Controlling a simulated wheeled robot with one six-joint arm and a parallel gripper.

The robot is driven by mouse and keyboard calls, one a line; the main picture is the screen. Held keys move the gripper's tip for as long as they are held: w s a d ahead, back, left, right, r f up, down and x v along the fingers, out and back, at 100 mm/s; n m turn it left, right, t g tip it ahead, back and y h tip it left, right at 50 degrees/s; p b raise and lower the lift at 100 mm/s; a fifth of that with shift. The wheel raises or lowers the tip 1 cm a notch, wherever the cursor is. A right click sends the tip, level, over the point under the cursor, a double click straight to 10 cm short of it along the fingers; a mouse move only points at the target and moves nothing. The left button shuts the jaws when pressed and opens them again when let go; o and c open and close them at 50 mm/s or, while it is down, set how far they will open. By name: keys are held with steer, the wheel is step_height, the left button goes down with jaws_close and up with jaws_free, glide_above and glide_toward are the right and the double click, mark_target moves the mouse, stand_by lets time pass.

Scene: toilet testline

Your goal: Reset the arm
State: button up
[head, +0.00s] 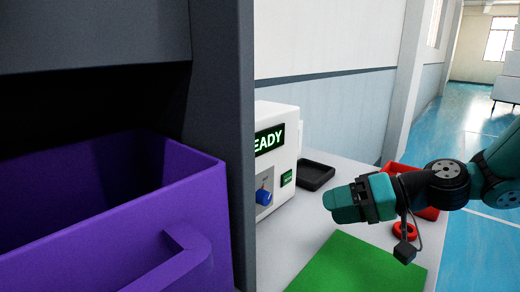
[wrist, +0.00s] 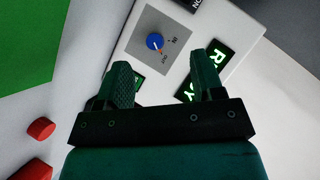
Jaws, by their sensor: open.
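My gripper (head: 348,203) is at the end of my teal arm, above the white table, right of the white machine (head: 275,125). In the wrist view my gripper (wrist: 165,80) is open, its two dark green fingers apart with nothing between them. Beyond the fingers are the machine's blue knob (wrist: 155,41) on a grey plate and its green-lit display (wrist: 218,62). The head view shows the same knob (head: 263,196) and the display (head: 269,139), partly hidden by a dark post, reading "EADY". My gripper is apart from the machine.
A purple bin (head: 110,225) sits in a dark shelf (head: 218,120) at left. On the table (head: 300,222) are a green mat (head: 355,268), a black tray (head: 315,174), a red ring (head: 405,231) and a red bin (head: 397,168) partly behind my arm. Blue floor (head: 470,120) lies open at right.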

steer(key=s+a+r+n+g+h, duration=0.15)
steer(key=s+h, duration=0.25)
steer(key=s, duration=0.6)
steer(key=s+a+n+g+h, duration=0.1)
steer(key=s+n+g+h, duration=0.25)
steer(key=s, duration=0.55)
step_height(320, 180, up, 15)
steer(key=h+p, duration=0.1)
steer(key=p, duration=1.3)
steer(key=shift+s+m+t, duration=0.15)
steer(key=shift+m+t, duration=0.25)
steer(key=shift+f, duration=0.15)
